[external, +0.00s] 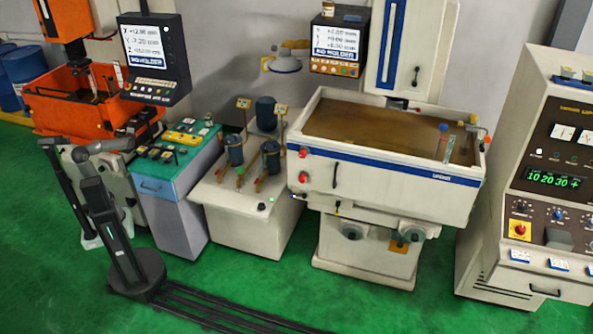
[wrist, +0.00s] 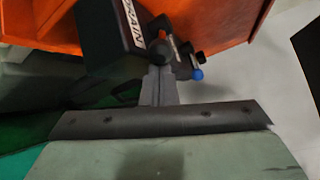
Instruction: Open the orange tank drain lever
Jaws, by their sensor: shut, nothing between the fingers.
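The orange tank (external: 65,108) stands at the far left in the external view. Its orange wall (wrist: 215,22) fills the top of the wrist view. A black block (wrist: 108,35) with a white DRAIN label is on it. Beside the block is a dark lever with a blue tip (wrist: 196,74) and black round parts. My gripper (wrist: 159,70) is shut and empty, its fingers pointing at these parts. The fingertips are very close to the lever; I cannot tell whether they touch. In the external view the gripper is too small and dark to make out beside the tank.
A teal-topped control cabinet (external: 180,205) stands right of the tank, close to my arm. A pump stand (external: 240,205) and a white machine with a fluid basin (external: 385,175) are further right. The green floor (external: 215,285) is open in front, around my rail.

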